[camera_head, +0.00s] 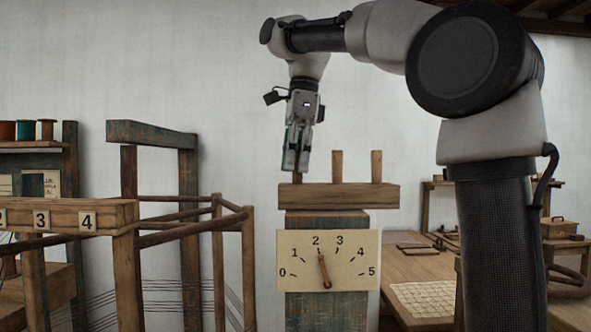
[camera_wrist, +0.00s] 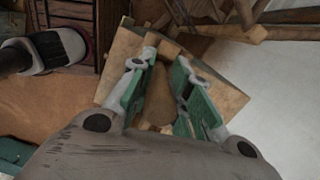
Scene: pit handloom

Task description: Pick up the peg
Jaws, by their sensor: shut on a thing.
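A wooden peg (camera_head: 297,178) stands at the left end of a wooden peg block (camera_head: 350,197). My gripper (camera_head: 296,160) points straight down over it, with its fingers shut around the peg's upper part. Only the peg's lower end shows below the fingertips, upright at the block's top; I cannot tell whether it still sits in a hole. In the wrist view, the green-padded fingers of my gripper (camera_wrist: 160,92) flank the brown peg (camera_wrist: 158,80). Two more pegs, a middle one (camera_head: 337,167) and a right one (camera_head: 376,166), stand upright in the block.
The block tops a post with a dial board (camera_head: 328,261) numbered 0 to 5. Wooden loom frames and a numbered beam (camera_head: 63,217) stand to the left. A low table (camera_head: 420,263) lies behind at the right. The space above the block is clear.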

